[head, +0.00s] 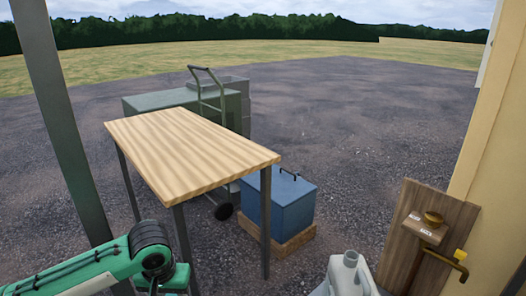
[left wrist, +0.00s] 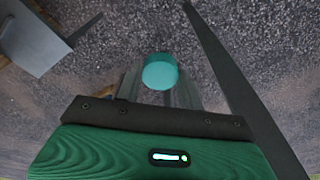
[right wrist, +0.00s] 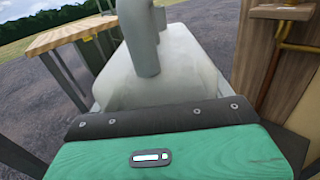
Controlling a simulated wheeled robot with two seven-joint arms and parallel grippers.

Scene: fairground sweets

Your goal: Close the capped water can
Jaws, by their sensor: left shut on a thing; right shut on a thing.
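The water can (head: 346,278) is pale white with a grey neck (head: 350,258). It stands upright at the bottom of the head view, and no cap shows on the neck. In the right wrist view its pale body (right wrist: 185,70) fills the middle, with a grey tube in front. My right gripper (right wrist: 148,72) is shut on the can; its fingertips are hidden. A round teal cap (left wrist: 160,72) shows in the left wrist view between the fingers of my left gripper (left wrist: 160,88), which is shut on it. The cap is apart from the can.
A wooden table (head: 190,150) stands ahead on the left. Behind it are a green box (head: 165,100) and a hand truck (head: 207,85). A blue box (head: 290,200) stands beside it. A wooden board with a brass fitting (head: 433,218) is close on the right. Gravel beyond is open.

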